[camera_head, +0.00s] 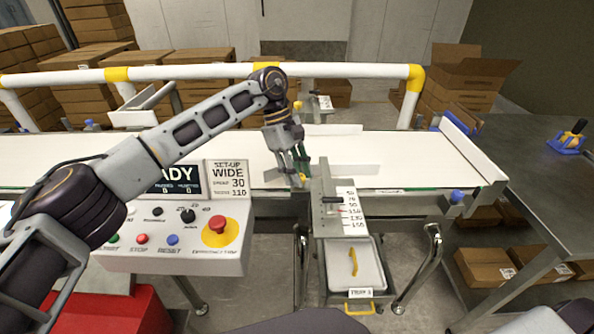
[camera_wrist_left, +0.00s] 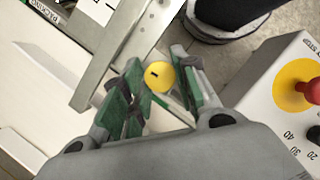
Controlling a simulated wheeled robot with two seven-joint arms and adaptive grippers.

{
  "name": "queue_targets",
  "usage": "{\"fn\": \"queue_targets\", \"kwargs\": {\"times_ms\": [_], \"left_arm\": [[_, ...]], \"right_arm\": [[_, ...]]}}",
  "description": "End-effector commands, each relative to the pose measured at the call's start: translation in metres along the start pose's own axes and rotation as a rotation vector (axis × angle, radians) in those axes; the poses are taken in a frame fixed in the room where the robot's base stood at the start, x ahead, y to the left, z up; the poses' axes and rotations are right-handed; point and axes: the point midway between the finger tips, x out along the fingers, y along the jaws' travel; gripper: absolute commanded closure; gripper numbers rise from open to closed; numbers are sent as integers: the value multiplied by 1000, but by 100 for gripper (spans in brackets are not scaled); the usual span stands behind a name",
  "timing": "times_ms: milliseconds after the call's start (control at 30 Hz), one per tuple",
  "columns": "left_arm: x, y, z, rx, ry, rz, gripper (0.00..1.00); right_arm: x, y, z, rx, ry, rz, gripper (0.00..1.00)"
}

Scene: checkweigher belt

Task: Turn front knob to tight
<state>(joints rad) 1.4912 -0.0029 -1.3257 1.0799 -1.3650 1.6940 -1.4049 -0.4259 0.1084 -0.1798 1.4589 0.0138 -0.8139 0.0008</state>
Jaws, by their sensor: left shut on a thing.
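The front knob (camera_wrist_left: 160,75) is a round yellow disc with a short black mark. It shows between the green-padded fingers of my left gripper (camera_wrist_left: 152,92) in the left wrist view. In the head view my left gripper (camera_head: 296,177) reaches down over the near edge of the belt, beside the grey bracket with the scale plate (camera_head: 351,212). My right gripper is not in view.
The white belt (camera_head: 410,155) runs across. The control panel (camera_head: 170,250) with a red emergency button (camera_head: 217,224) stands at left. A sign (camera_head: 228,178) reads "SET-UP WIDE 30 110". A tray (camera_head: 335,275) with a yellow handle sits below the bracket. A steel table (camera_head: 530,180) is at right.

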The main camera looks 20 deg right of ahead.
Motion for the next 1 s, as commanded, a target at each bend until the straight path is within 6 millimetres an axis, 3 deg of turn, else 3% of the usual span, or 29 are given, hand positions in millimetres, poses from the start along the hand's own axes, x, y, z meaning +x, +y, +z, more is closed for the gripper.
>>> {"fn": "queue_targets", "kwargs": {"times_ms": [367, 833, 867, 1000], "left_arm": [[-1, 1, 0, 109, 2, -44, 94], [-1, 1, -1, 121, 2, -48, 94], [-1, 1, -1, 121, 2, -48, 67], [-1, 1, 0, 121, 1, -49, 49]], "right_arm": [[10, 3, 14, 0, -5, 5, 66], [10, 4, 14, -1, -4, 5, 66], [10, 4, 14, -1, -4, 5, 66], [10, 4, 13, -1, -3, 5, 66]]}}
